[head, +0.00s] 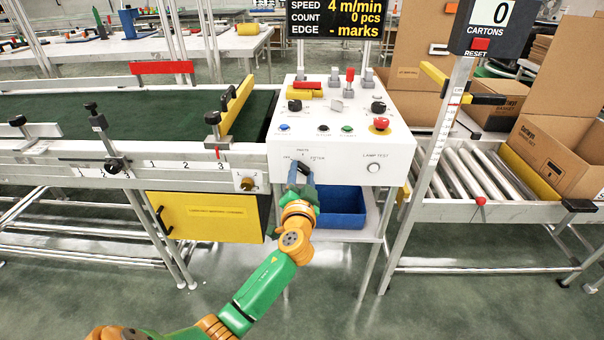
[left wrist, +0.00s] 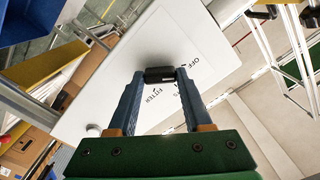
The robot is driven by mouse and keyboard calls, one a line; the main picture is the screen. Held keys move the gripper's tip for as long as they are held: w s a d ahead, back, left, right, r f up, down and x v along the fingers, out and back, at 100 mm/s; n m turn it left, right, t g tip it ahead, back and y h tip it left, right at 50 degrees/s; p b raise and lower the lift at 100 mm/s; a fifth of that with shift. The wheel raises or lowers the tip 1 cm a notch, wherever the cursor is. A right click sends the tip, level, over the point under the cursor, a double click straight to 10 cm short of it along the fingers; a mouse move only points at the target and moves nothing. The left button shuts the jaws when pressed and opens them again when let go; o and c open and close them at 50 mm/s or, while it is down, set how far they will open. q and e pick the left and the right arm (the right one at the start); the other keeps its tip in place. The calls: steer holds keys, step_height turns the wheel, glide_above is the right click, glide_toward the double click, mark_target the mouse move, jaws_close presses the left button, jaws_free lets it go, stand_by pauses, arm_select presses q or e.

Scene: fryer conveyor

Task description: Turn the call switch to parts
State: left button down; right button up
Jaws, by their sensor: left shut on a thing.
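The call switch is a black knob, seen in the left wrist view (left wrist: 160,75) between my fingertips. It sits on the front face of the white control box (head: 336,150). In the head view my gripper mostly hides it, with the lettering for off, parts and fitter around it; parts is at the top. My left gripper (head: 300,172) is shut on the knob, with its two blue fingers on either side of it (left wrist: 158,80). A pale mark shows near the knob's right end in the left wrist view. I cannot tell which setting it points to. My right gripper is not in view.
A lamp test button (head: 373,168) is on the same face to the right. A red emergency button (head: 380,124) and other controls stand on top. A blue bin (head: 343,222) is below, a yellow cabinet (head: 212,216) lower left, and a roller conveyor (head: 480,175) right.

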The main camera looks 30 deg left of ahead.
arm_select(q)
steer(key=m+p, duration=0.1)
steer(key=m, duration=0.4)
steer(key=shift+m+p, duration=0.8)
steer(key=shift+m, duration=1.6)
steer(key=shift+f, duration=0.1)
steer(key=shift+c, duration=1.6)
jaws_free()
steer(key=v, duration=0.7)
steer(key=shift+p, duration=0.3)
steer(key=shift+s, duration=0.1)
